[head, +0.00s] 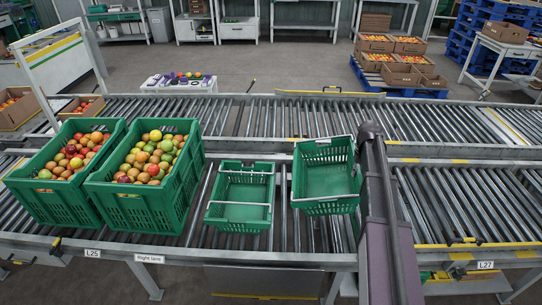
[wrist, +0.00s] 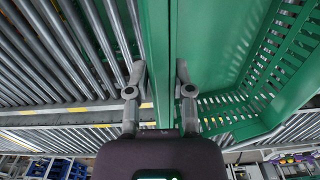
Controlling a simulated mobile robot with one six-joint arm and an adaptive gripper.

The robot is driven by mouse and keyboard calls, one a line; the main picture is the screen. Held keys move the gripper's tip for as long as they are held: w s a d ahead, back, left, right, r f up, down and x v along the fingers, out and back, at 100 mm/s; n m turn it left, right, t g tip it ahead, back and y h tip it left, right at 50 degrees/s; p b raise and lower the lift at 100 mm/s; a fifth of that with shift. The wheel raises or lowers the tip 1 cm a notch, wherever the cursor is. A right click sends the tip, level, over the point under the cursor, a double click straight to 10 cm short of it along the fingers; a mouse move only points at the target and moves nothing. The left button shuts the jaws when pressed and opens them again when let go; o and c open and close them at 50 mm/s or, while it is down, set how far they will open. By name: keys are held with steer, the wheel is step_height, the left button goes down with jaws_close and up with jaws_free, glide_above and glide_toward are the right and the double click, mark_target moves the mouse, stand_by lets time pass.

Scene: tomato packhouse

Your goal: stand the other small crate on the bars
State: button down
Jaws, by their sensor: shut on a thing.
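Two small empty green crates are in the head view. One (head: 208,217) stands on the front roller lane, with two pale metal bars (head: 247,172) lying across its top, one near the back and one near the front. The other small crate (head: 329,207) is to its right, slightly turned and apparently raised, with a pale bar along its front edge. In the wrist view my gripper (wrist: 160,88) is shut on a green wall of this right crate (wrist: 158,50), one finger on each side. My arm hides the gripper in the head view.
Two large green crates full of tomatoes (head: 120,198) stand close to the left of the barred crate. A second roller lane (head: 240,115) runs behind. Rollers to the right of my arm (head: 460,200) are clear. A narrow gap separates the small crates.

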step_height(320, 180, up, 26)
steer(key=p, duration=2.5)
